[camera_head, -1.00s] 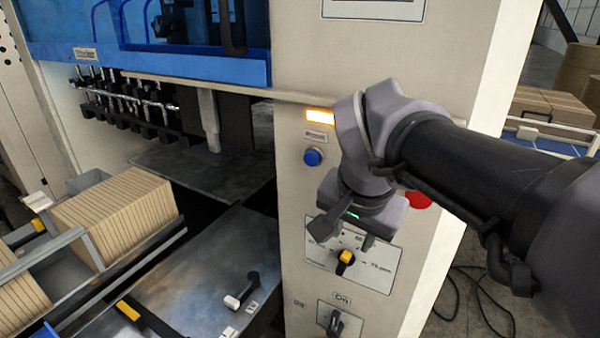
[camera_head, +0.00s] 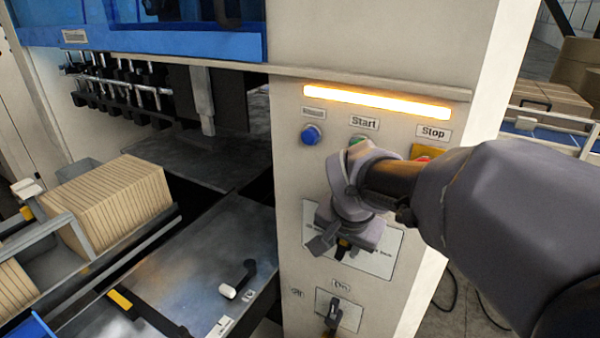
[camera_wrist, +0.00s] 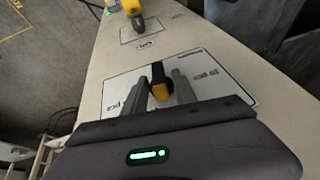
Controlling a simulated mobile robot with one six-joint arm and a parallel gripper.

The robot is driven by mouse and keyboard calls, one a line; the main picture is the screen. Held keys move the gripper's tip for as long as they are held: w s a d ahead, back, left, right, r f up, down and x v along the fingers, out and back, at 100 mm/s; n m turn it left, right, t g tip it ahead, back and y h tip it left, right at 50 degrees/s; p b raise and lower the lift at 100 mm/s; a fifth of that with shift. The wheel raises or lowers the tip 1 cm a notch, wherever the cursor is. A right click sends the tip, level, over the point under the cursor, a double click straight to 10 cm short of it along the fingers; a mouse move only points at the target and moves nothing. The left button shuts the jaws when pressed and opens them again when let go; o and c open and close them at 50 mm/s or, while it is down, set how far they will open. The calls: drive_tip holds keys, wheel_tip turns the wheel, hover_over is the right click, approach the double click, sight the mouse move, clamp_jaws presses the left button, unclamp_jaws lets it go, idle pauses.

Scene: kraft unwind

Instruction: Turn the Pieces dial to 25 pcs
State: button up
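The Pieces dial (camera_wrist: 160,82) is a black knob with a yellow part on a white label plate (camera_wrist: 215,75), seen in the wrist view. My gripper (camera_wrist: 160,88) is open, with one finger on each side of the knob. Narrow gaps seem to show between the fingers and the knob. In the head view my gripper (camera_head: 338,246) is in front of the plate (camera_head: 383,255) and hides most of the dial. The pointer's setting and most of the plate's print cannot be read.
Below the dial is a switch (camera_head: 334,314) with an "On" label. Above are a blue button (camera_head: 311,134), a green Start button (camera_head: 357,141), a partly hidden red Stop button (camera_head: 424,158) and a lit orange bar (camera_head: 376,103). A metal table (camera_head: 205,275) with a lever is at left.

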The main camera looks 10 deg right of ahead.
clamp_jaws()
drive_tip(key=h+p, duration=0.1)
drive_tip(key=g+p, duration=0.1)
drive_tip(key=g+h+p, duration=0.1)
drive_tip(key=shift+w+a+r+n+h, duration=0.2)
drive_tip(key=shift+a+n+h, duration=0.1)
drive_tip(key=shift+n, duration=0.1)
drive_tip(key=g+h+p, duration=0.1)
drive_tip(key=h+p, duration=0.1)
drive_tip(key=p, duration=0.1)
drive_tip(key=shift+w+a+f+n+g+h+p, duration=0.1)
drive_tip(key=shift+f+n+g+h+p, duration=0.1)
drive_tip(key=shift+n+g+h+p, duration=0.35)
drive_tip(key=shift+f+h+p, duration=0.1)
drive_tip(key=shift+h+p, duration=0.15)
drive_tip(key=shift+p, duration=0.1)
